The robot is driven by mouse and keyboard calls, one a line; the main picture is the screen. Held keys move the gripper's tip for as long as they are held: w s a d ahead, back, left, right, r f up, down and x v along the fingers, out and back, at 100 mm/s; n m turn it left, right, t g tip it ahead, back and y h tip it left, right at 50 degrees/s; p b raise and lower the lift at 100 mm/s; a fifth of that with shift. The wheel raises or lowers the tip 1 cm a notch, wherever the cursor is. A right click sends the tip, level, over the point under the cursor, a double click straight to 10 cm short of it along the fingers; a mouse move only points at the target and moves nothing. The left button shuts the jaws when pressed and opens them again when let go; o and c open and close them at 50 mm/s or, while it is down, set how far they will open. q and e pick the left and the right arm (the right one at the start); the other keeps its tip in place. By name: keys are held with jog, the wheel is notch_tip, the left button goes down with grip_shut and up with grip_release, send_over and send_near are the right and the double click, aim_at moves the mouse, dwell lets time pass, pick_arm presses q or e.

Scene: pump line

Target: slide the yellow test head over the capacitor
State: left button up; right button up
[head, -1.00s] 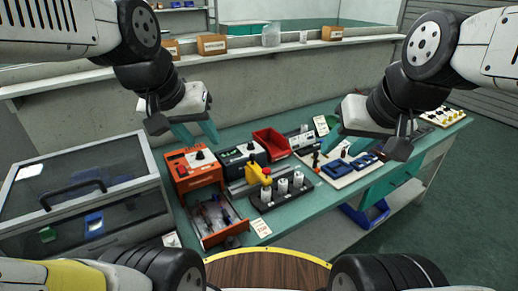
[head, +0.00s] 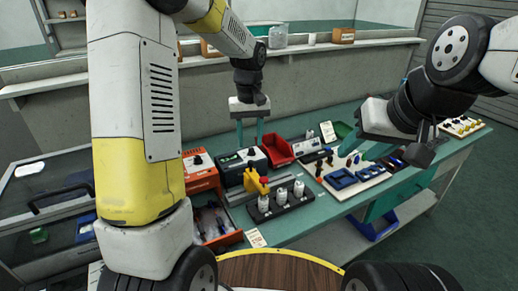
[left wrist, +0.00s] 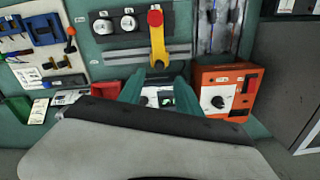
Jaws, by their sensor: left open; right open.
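The yellow test head (head: 252,182), with a red knob (head: 263,182) on top, sits at the rail behind the left end of a black block (head: 284,205). Several white capacitors (head: 281,196) stand upright on that block. The test head also shows in the left wrist view (left wrist: 158,48), beside two capacitors (left wrist: 128,23); whether it covers another there I cannot tell. My left gripper (head: 250,143) is open, empty and pointing down, above and behind the test head, over the dark instrument. My right gripper (head: 368,150) is open above the blue parts board.
The orange box (head: 200,174) and an open drawer of tools (head: 214,222) stand left of the test head. A red bin (head: 277,149) is behind it. A white board with blue parts (head: 345,178) lies to the right. A lidded case (head: 45,195) is far left.

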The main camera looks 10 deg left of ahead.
aim_at(251, 162)
pick_arm(q)
notch_tip(251, 162, down, 8)
jog(key=shift+r, duration=0.1)
dwell(0.4)
grip_shut()
jog(key=shift+w+d, duration=0.1)
dwell(1.2)
